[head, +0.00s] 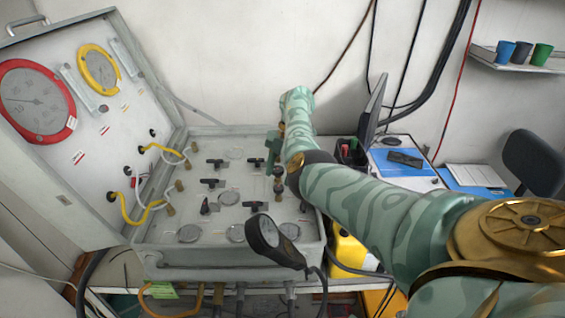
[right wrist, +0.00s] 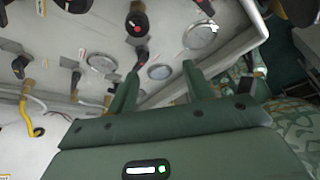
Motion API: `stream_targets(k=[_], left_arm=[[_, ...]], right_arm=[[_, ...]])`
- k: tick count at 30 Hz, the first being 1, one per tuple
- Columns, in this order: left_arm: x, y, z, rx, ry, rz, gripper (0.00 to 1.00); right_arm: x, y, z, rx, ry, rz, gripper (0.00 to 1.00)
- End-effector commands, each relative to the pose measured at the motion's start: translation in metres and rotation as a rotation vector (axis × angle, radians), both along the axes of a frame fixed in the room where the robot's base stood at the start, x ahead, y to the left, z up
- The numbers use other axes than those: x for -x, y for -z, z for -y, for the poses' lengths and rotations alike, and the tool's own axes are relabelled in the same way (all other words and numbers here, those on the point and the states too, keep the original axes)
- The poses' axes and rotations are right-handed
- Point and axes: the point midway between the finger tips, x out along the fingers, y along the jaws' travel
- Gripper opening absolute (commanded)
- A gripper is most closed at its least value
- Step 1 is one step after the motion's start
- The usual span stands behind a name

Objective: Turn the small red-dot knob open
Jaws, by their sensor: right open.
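My right gripper (head: 272,160) is over the right back part of the grey valve panel (head: 150,232), pointing down. In the right wrist view the gripper (right wrist: 160,70) is open, its two green fingers apart with nothing held. A small black knob with a red mark (right wrist: 141,55) shows between the fingertips, close to the left one; I cannot tell whether they touch. A larger round black knob with red on it (right wrist: 137,22) lies beyond it. In the head view a dark knob (head: 278,186) shows just below the gripper. My left gripper is not in view.
Several black T-handle knobs (head: 213,183) and round dials (head: 189,233) fill the panel. The open lid (head: 70,170) with red and yellow gauges stands left. A monitor (head: 372,110) is behind my right arm.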

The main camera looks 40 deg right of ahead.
Motion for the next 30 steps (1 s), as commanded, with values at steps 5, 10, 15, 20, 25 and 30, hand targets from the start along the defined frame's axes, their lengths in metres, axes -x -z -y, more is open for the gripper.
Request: stream_targets(k=[5, 10, 15, 20, 25, 30], left_arm=[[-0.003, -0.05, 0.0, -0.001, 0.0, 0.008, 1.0], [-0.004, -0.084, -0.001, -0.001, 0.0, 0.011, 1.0], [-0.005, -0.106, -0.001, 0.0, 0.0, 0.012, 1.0], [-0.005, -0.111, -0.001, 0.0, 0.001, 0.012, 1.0], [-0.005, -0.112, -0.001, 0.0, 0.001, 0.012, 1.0], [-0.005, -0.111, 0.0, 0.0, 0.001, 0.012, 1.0]], right_arm=[[0.019, -0.035, -0.017, -0.001, 0.001, 0.0, 0.51], [0.045, -0.048, -0.04, -0.003, 0.0, 0.0, 0.51], [0.068, -0.058, -0.059, -0.004, 0.001, -0.001, 0.51], [0.08, -0.061, -0.069, -0.003, 0.001, 0.001, 0.51], [0.083, -0.061, -0.071, -0.002, 0.0, 0.0, 0.51], [0.083, -0.061, -0.071, -0.002, 0.0, 0.0, 0.51]])
